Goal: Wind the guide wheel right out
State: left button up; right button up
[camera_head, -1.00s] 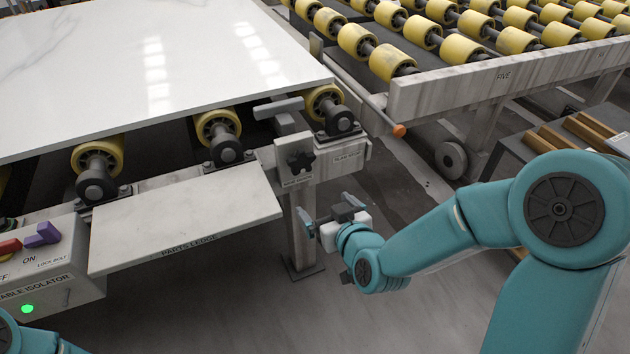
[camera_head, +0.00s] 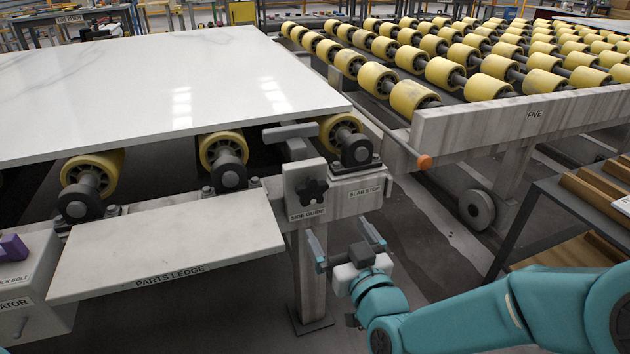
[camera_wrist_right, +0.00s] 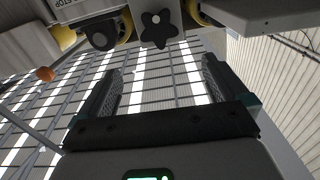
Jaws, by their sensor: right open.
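The guide wheel is a black star-shaped knob (camera_head: 312,190) on the pale side guide block (camera_head: 297,178), below the grey guide bar (camera_head: 290,131). It also shows at the top of the right wrist view (camera_wrist_right: 157,28). My right gripper (camera_head: 345,241) is below and slightly right of the wheel, apart from it, with fingers spread and empty. In the right wrist view the gripper (camera_wrist_right: 162,78) points towards the wheel, which lies beyond the gap between its fingers. My left gripper is not in view.
The white slab (camera_head: 170,85) lies on yellow rollers above. The parts ledge (camera_head: 170,240) is left of the guide block, and the slab stop block (camera_head: 358,192) is right of it. An orange-tipped rod (camera_head: 423,161) and a side bench (camera_head: 570,205) stand further right.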

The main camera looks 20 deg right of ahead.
aim_at(313, 191)
jog(key=w+b, duration=0.1)
jog(key=w, duration=1.2)
jog(key=shift+w+a+f+b, duration=0.1)
jog(key=shift+w+a+b, duration=0.1)
jog(key=shift+b, duration=0.2)
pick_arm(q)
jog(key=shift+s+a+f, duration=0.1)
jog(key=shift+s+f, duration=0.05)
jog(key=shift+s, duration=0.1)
pick_arm(e)
jog(key=shift+w, duration=0.4)
jog(key=shift+c, duration=0.3)
jog(key=c, duration=0.9)
